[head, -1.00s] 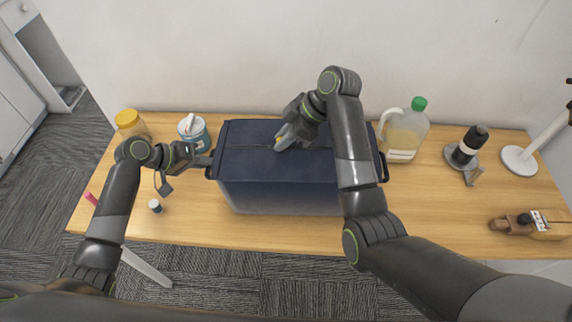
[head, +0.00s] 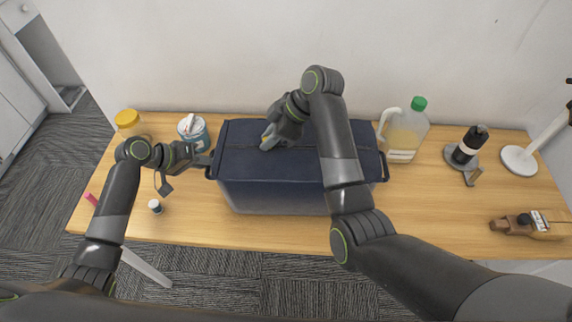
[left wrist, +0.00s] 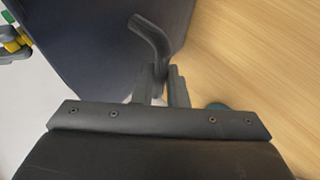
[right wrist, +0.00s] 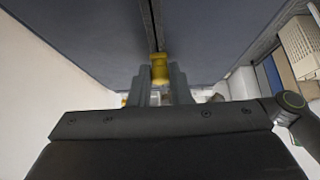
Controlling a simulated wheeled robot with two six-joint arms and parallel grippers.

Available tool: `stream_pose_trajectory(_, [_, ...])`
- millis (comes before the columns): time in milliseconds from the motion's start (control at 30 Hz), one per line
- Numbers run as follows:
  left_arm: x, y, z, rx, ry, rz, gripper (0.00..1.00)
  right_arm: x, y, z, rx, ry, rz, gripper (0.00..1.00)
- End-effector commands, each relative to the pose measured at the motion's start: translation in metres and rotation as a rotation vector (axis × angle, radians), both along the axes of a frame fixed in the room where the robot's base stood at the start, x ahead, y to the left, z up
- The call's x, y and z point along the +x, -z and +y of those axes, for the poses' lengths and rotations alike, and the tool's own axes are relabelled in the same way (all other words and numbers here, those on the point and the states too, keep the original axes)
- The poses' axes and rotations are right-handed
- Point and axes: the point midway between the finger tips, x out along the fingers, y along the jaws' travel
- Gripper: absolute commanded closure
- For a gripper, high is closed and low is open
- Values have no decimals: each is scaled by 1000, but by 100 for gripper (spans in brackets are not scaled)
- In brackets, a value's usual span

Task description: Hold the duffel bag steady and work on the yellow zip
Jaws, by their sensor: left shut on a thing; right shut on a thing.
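The dark blue duffel bag (head: 270,180) stands upright on the wooden table, with a zip line along its top. My left gripper (head: 207,160) is shut on the bag's handle at its left end; in the left wrist view the dark curved handle (left wrist: 152,42) rises from between the fingers. My right gripper (head: 268,140) is over the bag's top, left of its middle. In the right wrist view it is shut on the yellow zip (right wrist: 160,68) pull, at the end of the dark zip line. My right arm hides part of the bag's right side.
A yellow-lidded jar (head: 128,122) and a blue tub (head: 195,130) stand left of the bag. A small bottle (head: 155,206) stands at front left. A green-capped jug (head: 405,130), a black bottle (head: 468,147) and a wooden plane (head: 525,222) are to the right.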

Motion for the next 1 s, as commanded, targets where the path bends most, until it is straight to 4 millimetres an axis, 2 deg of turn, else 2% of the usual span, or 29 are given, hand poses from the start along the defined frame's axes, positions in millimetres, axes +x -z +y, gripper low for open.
stream_pose_trajectory(600, [-1,1,0,0,1,2,100,-1,-4,39,8,-3,-6,98])
stream_pose_trajectory(933, [-1,0,0,-1,2,2,100,-1,-5,43,8,-5,-7,98])
stream_pose_trajectory(967, [-1,0,0,-1,2,2,100,-1,-5,43,8,-5,-7,82])
stream_pose_trajectory(1000, [-1,0,0,-1,2,2,100,-1,-5,43,8,-5,-7,76])
